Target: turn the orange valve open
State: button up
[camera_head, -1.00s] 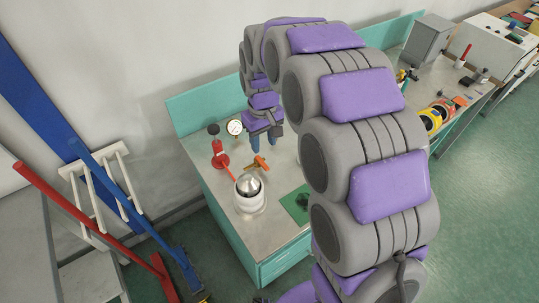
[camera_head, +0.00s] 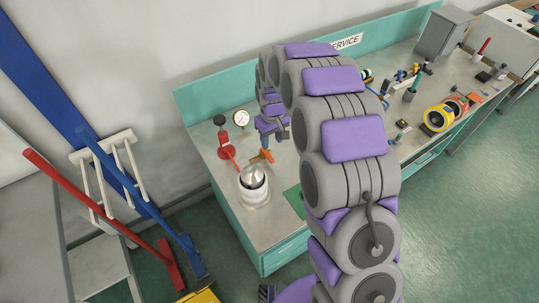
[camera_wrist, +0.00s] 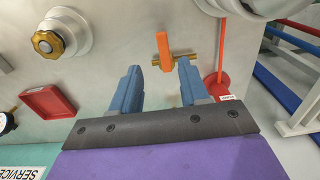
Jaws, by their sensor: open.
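The orange valve handle (camera_head: 267,156) stands on the steel workbench beside the white and silver vessel (camera_head: 253,188). In the wrist view the orange handle (camera_wrist: 163,50) shows with its brass body, just beyond and between my fingertips. My gripper (camera_wrist: 158,68) is open, its two blue fingers spread apart with nothing held between them. In the head view my gripper (camera_head: 265,142) points down right above the valve. Whether a finger touches the valve cannot be told.
A red stand (camera_head: 224,143) and a round gauge (camera_head: 241,119) are close to the left of my gripper. A green mat (camera_head: 293,197) lies in front, partly hidden by my arm. Tools and a yellow ring (camera_head: 437,118) lie at right. The teal backboard (camera_head: 205,92) rises behind.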

send_over(270, 157)
jog(key=f, duration=0.3)
jog(key=d+f, duration=0.1)
jog(key=f, duration=0.1)
jog(key=shift+s+f+b, duration=0.15)
jog(key=shift+b, duration=0.25)
jog(key=a+f, duration=0.2)
jog(key=f, duration=0.1)
jog(key=shift+f, duration=0.1)
jog(key=shift+d, duration=0.95)
jog(key=shift+c, duration=1.1)
jog(key=shift+a, duration=0.65)
jog(key=c, duration=0.5)
jog(key=shift+c, duration=0.4)
jog(key=shift+d, duration=0.2)
grip_shut()
